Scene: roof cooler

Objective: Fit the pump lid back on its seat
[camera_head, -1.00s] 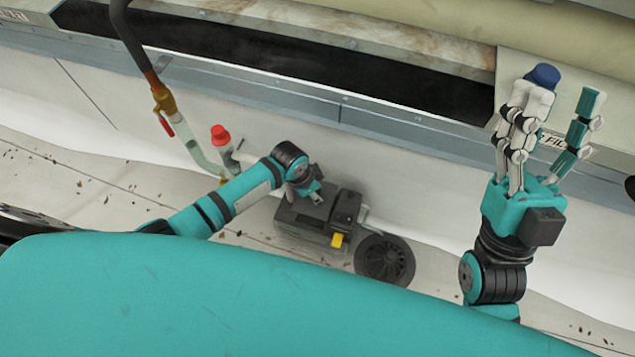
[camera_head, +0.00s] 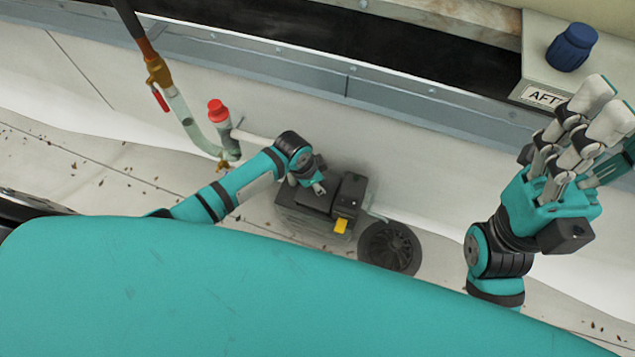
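A dark grey boxy pump (camera_head: 290,208) with a yellow tab (camera_head: 341,226) sits on the pale floor at centre. A round, dark, slotted disc (camera_head: 389,248) lies flat just right of it; I cannot tell whether this is the pump lid. My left gripper (camera_head: 318,187) is low over the pump, small and partly hidden by its own arm; its opening is unclear. My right gripper (camera_head: 612,120) is raised at the right, fingers extended and spread, with nothing seen between them. Its far finger is partly cut off by the picture edge.
A blue cap (camera_head: 571,47) stands on a pale box labelled AFT (camera_head: 541,95), behind my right gripper. A hose with a red-handled valve (camera_head: 160,97) and a red-capped pipe (camera_head: 218,112) stand left of the pump. Debris dots the floor.

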